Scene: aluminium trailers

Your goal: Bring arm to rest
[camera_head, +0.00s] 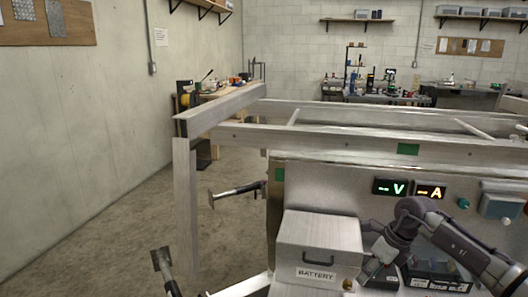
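My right arm comes in from the lower right, bends at a dark elbow, and drops toward my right gripper (376,258). My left gripper is not in view.
Dark battery-like units (436,274) sit right of the box. Behind it, a metal panel carries green and amber displays (410,188). An aluminium trailer frame (340,140) spans the middle. Metal bars with T-shaped ends (234,193) stick out at left. Concrete floor (110,235) is open at left.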

